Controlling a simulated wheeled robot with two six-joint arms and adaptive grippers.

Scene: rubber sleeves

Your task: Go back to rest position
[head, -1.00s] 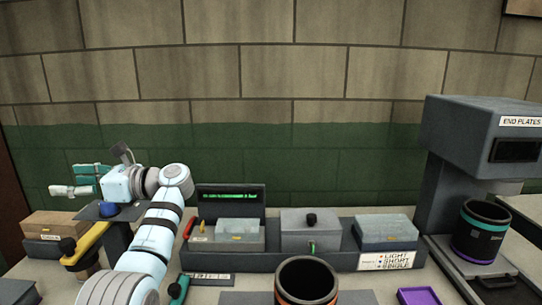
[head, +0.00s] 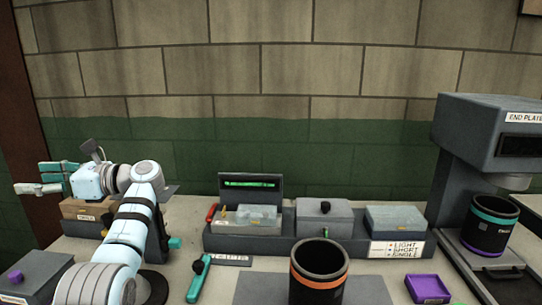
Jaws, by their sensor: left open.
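My left gripper (head: 30,178) shows at the far left of the head view. It is open and empty, with its teal and pale fingers apart and pointing left. It is raised in front of a cardboard-coloured box (head: 86,209) and seems clear of it. My white left arm comes up from the bottom left. My right gripper is not in view.
A black cup with an orange band (head: 319,274) stands at front centre. A grey tray (head: 282,245) of boxes lies behind it. An END PLATES machine (head: 478,125) with a teal-banded cup (head: 489,224) stands right. A purple tray (head: 428,289) and teal-handled tool (head: 198,279) lie nearby.

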